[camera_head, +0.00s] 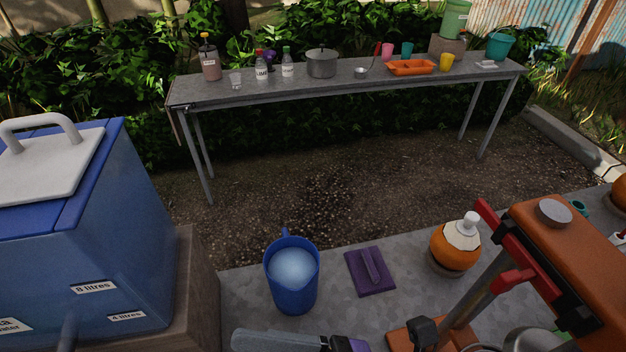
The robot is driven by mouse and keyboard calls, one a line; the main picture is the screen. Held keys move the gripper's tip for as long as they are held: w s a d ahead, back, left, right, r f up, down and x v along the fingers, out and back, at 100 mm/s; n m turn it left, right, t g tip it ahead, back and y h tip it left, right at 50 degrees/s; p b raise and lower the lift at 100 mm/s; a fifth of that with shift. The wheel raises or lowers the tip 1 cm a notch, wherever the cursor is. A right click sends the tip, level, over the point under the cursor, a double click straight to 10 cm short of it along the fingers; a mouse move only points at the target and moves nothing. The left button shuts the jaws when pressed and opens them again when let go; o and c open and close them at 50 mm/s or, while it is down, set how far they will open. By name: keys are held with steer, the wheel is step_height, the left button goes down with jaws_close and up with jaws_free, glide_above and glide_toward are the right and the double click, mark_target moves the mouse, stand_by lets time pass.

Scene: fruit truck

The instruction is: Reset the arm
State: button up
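My gripper (497,246) is at the right of the head view. Its two red fingers stand apart on a black rail, in front of an orange body with a grey disc on top. No object shows clasped between them. A metal rod (478,296) slants up behind or between the fingers; I cannot tell its exact depth. The gripper is above the grey counter (335,245), to the right of an orange round jar with a white top (456,245). The rest of the arm is mostly out of frame.
A blue cooler (135,235) fills the left. A far table (210,93) holds bottles, cups and a pot.

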steer(key=d+f+m+t+h, duration=0.1)
steer(key=d+m+t+h, duration=0.6)
steer(key=m+t, duration=0.6)
steer(key=d+f+m+t+h, duration=0.1)
steer(key=d+m+t+h, duration=0.55)
steer(key=m, duration=1.15)
steer(key=s+d+f+m+g+h, duration=0.2)
steer(key=s+d+f+m+h, duration=0.2)
steer(key=f+m, duration=0.3)
steer(key=s+d+f+m+g+h, duration=0.2)
steer(key=s+d+f+m+h, duration=0.3)
steer(key=m, duration=0.5)
steer(key=shift+s+d+f+g, duration=0.15)
steer(key=shift+d+f+g, duration=0.2)
steer(key=shift+d+f, duration=0.7)
steer(key=shift+r, duration=0.15)
